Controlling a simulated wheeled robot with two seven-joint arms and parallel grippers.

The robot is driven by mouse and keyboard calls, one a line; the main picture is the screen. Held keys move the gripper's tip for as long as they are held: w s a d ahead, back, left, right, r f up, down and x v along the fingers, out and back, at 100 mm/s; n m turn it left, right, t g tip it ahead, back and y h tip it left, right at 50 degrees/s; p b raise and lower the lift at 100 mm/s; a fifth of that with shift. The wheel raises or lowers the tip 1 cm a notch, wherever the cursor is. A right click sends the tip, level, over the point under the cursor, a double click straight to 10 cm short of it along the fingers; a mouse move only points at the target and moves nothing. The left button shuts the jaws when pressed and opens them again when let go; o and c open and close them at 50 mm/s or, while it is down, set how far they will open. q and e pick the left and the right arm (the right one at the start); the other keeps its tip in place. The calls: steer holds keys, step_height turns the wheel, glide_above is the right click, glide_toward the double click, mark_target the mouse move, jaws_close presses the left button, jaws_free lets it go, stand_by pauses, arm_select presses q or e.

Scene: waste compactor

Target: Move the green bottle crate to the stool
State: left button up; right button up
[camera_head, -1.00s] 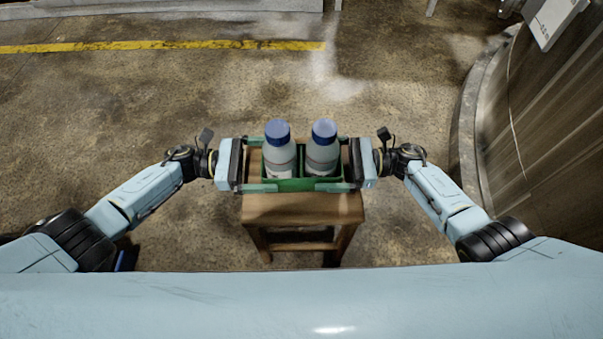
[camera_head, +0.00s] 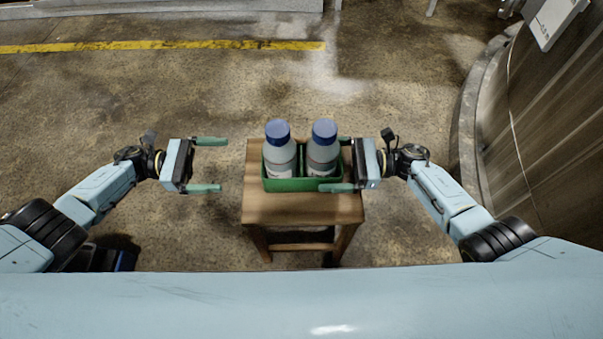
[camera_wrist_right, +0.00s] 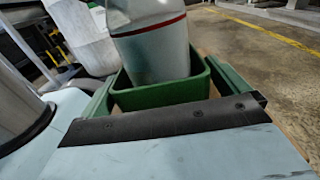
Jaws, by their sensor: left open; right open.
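The green bottle crate (camera_head: 290,185) sits on the wooden stool (camera_head: 305,208) in the head view, with two white, blue-capped bottles (camera_head: 280,155) (camera_head: 323,153) upright in it. My left gripper (camera_head: 210,165) is open and empty, apart from the crate on its left, its fingers pointing at the stool. My right gripper (camera_head: 340,164) is open at the crate's right end, its fingers on either side of that end. In the right wrist view the crate (camera_wrist_right: 165,95) and a bottle (camera_wrist_right: 155,50) are close in front of the gripper; whether the fingers touch the crate is unclear.
A large curved wooden-looking structure (camera_head: 550,120) with a grey base stands at the right. A yellow line (camera_head: 150,45) crosses the floor at the back. The concrete floor (camera_head: 200,95) around the stool is clear.

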steer(key=d, duration=1.1)
steer(key=shift+d, duration=0.1)
